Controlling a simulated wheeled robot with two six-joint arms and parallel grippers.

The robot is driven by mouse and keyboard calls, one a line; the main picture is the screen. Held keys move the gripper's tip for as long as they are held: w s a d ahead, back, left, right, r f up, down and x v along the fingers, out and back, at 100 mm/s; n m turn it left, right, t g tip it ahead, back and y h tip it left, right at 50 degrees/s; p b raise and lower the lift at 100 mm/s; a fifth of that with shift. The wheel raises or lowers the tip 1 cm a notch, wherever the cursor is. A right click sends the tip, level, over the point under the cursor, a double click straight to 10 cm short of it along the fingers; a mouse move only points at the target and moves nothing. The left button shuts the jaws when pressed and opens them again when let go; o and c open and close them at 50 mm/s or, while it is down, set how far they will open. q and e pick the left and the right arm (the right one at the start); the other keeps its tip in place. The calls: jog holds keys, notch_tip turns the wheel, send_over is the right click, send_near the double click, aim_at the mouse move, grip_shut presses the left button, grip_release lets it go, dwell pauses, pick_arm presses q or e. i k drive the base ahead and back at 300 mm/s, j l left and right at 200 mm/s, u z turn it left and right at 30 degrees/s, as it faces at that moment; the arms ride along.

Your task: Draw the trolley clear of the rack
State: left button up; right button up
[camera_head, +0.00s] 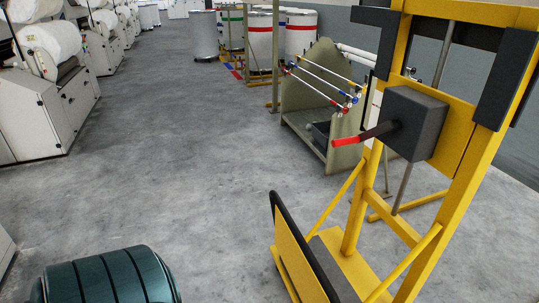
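A tall yellow wheel-less-looking frame (447,200) stands close on the right; its feet are partly cut off by the picture edge. It carries a dark grey box (415,120) with a red-tipped lever (347,141) pointing left, and a black-edged yellow panel (292,250) low in front. Behind it to the left stands an olive stand (347,155) with slanted rods ending in red and blue tips. I cannot tell for sure which of these is the trolley and which the rack. The yellow frame overlaps part of the olive stand. Neither of my grippers is in view.
A teal ribbed rounded thing (105,278) shows at the bottom left, cut off by the edge. Pale machines with white rolls (52,110) line the left. Drums (203,35) stand at the back. The grey floor (180,160) between is clear.

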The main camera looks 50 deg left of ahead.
aim_at(438, 129)
jog(key=i+j, duration=0.1)
jog(key=j, duration=0.35)
jog(key=i+j, duration=0.15)
jog(key=j, duration=0.3)
jog(key=i+j, duration=0.1)
jog(key=j, duration=0.4)
jog(key=i+j, duration=0.15)
jog(key=j, duration=0.3)
